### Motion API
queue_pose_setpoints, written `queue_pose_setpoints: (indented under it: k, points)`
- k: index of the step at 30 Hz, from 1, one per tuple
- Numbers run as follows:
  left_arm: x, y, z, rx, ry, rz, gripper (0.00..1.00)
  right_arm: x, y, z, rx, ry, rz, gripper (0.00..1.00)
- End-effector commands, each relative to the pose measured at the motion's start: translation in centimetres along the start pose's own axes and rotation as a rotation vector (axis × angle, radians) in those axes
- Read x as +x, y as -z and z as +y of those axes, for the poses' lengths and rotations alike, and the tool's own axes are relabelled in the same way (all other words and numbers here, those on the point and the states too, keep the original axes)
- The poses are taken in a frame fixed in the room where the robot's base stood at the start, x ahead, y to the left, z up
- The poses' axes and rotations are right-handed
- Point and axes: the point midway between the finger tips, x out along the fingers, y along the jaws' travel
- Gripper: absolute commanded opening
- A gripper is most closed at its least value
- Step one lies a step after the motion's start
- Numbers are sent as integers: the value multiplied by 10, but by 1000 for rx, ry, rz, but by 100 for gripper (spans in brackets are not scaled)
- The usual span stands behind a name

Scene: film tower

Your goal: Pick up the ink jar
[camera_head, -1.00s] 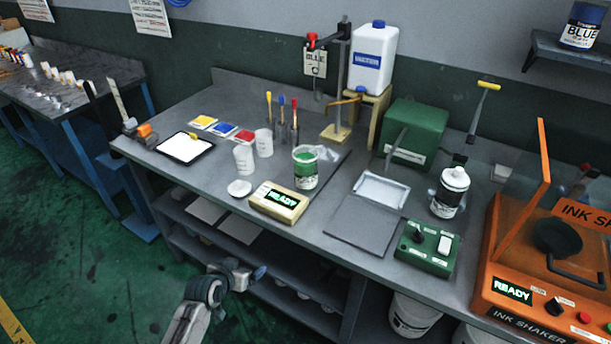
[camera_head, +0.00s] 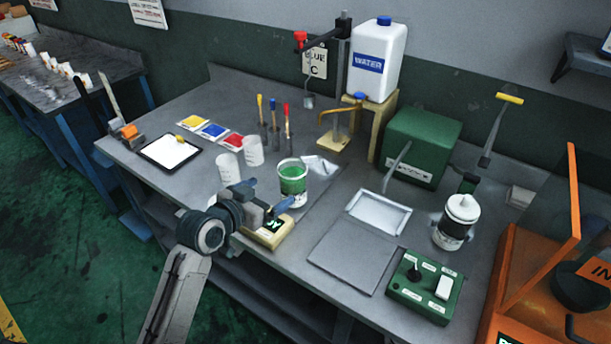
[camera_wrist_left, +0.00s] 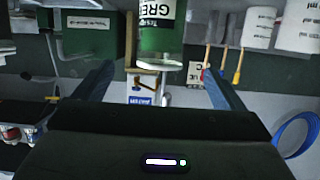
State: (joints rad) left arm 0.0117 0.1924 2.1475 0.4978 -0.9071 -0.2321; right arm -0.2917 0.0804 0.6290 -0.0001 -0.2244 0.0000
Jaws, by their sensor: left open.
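The ink jar (camera_head: 293,184) is a clear jar of green ink with a white label. It stands upright on the bench, just behind the small scale. My left gripper (camera_head: 268,200) is open and empty, in front of the jar and over the scale. My right gripper is not in view.
The scale (camera_head: 268,236) is partly hidden by my left gripper. Two white cups (camera_head: 240,157) stand left of the jar. A grey flat plate (camera_head: 357,255), a green control box (camera_head: 425,287) and a white-lidded jar (camera_head: 455,222) are to the right.

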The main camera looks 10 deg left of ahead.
Motion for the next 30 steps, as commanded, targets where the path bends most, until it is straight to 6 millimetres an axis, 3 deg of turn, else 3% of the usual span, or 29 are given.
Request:
queue_pose_setpoints:
  k: [6,15,24,30]
  points:
    - [16,6,1,-1,-3,7,91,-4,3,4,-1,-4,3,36]
    - [53,5,1,3,-3,6,91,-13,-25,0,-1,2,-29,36]
    - [86,7,-2,1,-3,5,91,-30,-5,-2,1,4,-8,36]
    - [105,5,-2,2,-4,6,91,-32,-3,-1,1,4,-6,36]
